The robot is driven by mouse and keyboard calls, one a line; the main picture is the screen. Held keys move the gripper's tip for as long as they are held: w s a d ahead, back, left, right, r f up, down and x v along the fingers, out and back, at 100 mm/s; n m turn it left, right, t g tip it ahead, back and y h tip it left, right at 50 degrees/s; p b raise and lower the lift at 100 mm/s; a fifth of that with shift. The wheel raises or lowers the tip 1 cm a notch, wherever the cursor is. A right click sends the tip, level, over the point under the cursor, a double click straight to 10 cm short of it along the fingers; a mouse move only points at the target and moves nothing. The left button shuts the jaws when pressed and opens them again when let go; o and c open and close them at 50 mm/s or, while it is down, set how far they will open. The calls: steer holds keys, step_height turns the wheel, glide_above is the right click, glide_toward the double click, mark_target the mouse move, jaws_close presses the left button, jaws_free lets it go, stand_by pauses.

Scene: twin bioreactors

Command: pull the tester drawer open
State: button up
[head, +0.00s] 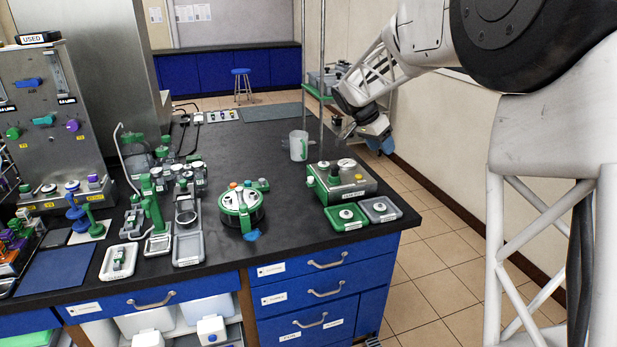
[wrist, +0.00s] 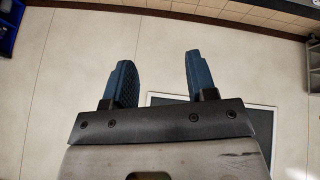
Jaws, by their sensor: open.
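My gripper (head: 376,130) is at the back right in the head view, raised near the bench's right edge and behind the green and grey instrument box (head: 345,184). In the wrist view my gripper (wrist: 157,72) has its two blue fingers apart with nothing between them. Blue drawers with metal handles are in the bench front: a top drawer (head: 300,268), a middle drawer (head: 290,293) and a lower drawer (head: 290,325), with another drawer (head: 115,306) to the left. All look closed. Their labels are too small to read, so I cannot tell which is the tester drawer.
A clear jug with a green handle (head: 298,146) stands behind the instrument box. A round green-lidded vessel (head: 240,207) and two small trays (head: 345,217) are near the front edge. Glassware crowds the left. The back middle of the black benchtop (head: 250,140) is clear.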

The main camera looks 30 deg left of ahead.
steer(key=w+a+f+m+t, duration=0.15)
steer(key=a+f, duration=0.25)
steer(key=a, duration=0.4)
steer(key=w+a+f, duration=0.3)
steer(key=a+f, duration=0.1)
steer(key=a, duration=0.4)
steer(key=m+t+h, duration=0.1)
steer(key=t, duration=0.1)
glide_toward(310, 178)
steer(key=shift+w+f+g, duration=0.2)
steer(key=shift+w+g, duration=0.05)
steer(key=shift+w, duration=0.2)
steer(key=shift+x, duration=3.95)
steer(key=shift+d, duration=0.15)
steer(key=shift+s, duration=0.1)
jaws_close()
